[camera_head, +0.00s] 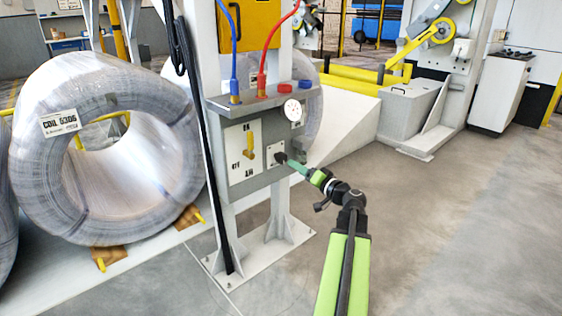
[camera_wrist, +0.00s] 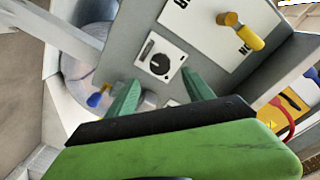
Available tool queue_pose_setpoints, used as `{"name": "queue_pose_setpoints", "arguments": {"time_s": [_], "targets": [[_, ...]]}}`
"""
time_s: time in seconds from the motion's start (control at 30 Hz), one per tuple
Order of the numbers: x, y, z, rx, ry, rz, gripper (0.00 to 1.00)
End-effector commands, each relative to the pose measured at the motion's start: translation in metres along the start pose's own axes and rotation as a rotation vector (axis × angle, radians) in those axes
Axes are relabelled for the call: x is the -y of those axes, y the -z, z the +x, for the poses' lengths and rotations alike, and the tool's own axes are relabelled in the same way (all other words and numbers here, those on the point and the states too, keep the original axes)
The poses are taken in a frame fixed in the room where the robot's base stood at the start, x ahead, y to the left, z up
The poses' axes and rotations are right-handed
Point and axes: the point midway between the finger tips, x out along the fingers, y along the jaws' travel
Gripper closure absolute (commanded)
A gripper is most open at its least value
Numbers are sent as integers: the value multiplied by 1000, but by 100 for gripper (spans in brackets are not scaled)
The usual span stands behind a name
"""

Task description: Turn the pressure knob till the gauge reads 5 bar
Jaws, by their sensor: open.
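The pressure knob (camera_wrist: 160,64) is a round black dial with a white mark, on a white square plate. It sits just ahead of my gripper (camera_wrist: 159,82), whose two green fingers are spread apart, one on each side and short of the knob. In the head view my gripper (camera_head: 292,164) points at the knob plate (camera_head: 274,154) on the grey control box (camera_head: 234,182); the fingertips partly hide the knob. Contact is not visible. The round white gauge (camera_head: 293,110) is above the knob; its reading is too small to tell.
A yellow lever (camera_head: 249,146) on a white plate is left of the knob; it also shows in the wrist view (camera_wrist: 240,32). Blue and red hoses (camera_head: 263,62) run into the box top. A wrapped coil (camera_head: 106,160) stands left. Open floor (camera_head: 440,230) lies right.

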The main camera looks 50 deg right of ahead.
Motion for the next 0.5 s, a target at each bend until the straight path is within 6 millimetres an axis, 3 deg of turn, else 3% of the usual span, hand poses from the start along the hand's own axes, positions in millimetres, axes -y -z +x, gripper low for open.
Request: {"name": "queue_pose_setpoints", "arguments": {"time_s": [0.03,0.2,0.33,0.5], "targets": [[-1,1,16,2,2,0,39],[-1,1,58,2,1,0,39],[-1,1,82,1,0,0,39],[-1,0,99,1,0,0,39]]}}
